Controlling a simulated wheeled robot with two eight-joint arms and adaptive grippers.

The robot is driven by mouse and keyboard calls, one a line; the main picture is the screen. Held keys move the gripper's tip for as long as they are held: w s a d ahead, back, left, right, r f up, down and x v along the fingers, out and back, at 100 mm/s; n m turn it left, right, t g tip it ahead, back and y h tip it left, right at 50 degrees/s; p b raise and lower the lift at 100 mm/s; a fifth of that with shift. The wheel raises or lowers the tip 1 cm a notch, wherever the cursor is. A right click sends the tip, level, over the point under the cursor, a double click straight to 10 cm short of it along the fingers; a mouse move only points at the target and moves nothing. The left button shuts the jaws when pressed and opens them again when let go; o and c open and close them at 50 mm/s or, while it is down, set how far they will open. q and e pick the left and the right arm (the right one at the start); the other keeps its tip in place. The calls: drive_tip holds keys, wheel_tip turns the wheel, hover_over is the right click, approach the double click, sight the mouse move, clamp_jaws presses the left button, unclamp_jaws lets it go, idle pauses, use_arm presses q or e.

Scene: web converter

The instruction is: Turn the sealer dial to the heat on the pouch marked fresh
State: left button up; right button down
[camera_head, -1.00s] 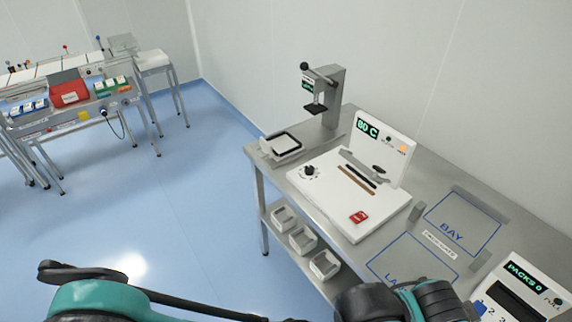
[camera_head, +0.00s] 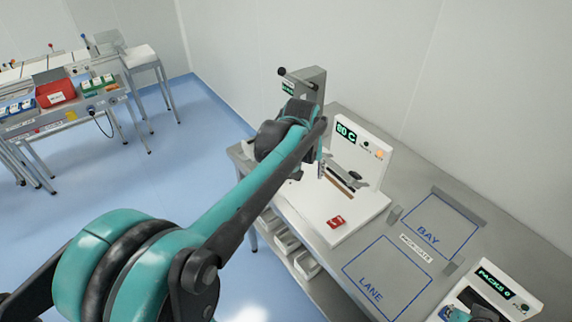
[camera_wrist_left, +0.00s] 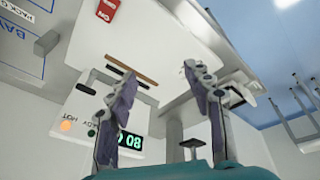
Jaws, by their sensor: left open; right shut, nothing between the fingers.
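The white sealer (camera_head: 372,207) stands on the steel table, with a green "80 C" display (camera_head: 346,133) on its upright panel. The display also shows upside down in the wrist view (camera_wrist_left: 130,141). A red switch (camera_head: 336,222) is on the sealer's flat top. My left gripper (camera_head: 321,170) is over the left part of the sealer, pointing down. In the wrist view its two fingers (camera_wrist_left: 158,90) are apart with nothing between them. The dial is hidden behind my left arm and gripper. No pouch marked fresh can be made out.
A press stand (camera_head: 312,88) rises behind my left gripper. Outlined areas marked BAY (camera_head: 440,215) and LANE (camera_head: 385,275) lie empty to the right. A packs counter (camera_head: 497,283) is at lower right. Trays sit on a shelf below. Another bench is far left.

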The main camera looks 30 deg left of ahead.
use_arm(q)
drive_tip(key=w+a+f+n+g+p, duration=0.1)
drive_tip(key=w+a+f, duration=0.1)
drive_tip(key=w+a, duration=0.2)
drive_tip(key=w+a+f+n+g+p, duration=0.1)
drive_tip(key=w+a+f+n, duration=0.1)
drive_tip(key=w+a+f, duration=0.1)
drive_tip(key=w+a+f+n+g+p, duration=0.1)
drive_tip(key=w+a+f+n, duration=0.1)
drive_tip(key=w+a, duration=0.2)
drive_tip(key=shift+w+a+f+h, duration=0.3)
drive_tip(key=shift+w+a+f, duration=0.1)
drive_tip(key=shift+a, duration=0.3)
drive_tip(key=shift+a+f, duration=0.1)
drive_tip(key=shift+f, duration=0.25)
wheel_tip(320, 180, down, 7)
drive_tip(key=shift+w+f+b, duration=0.1)
drive_tip(key=shift+f+b, duration=0.1)
drive_tip(key=shift+b, duration=0.25)
drive_tip(key=c, duration=1.2)
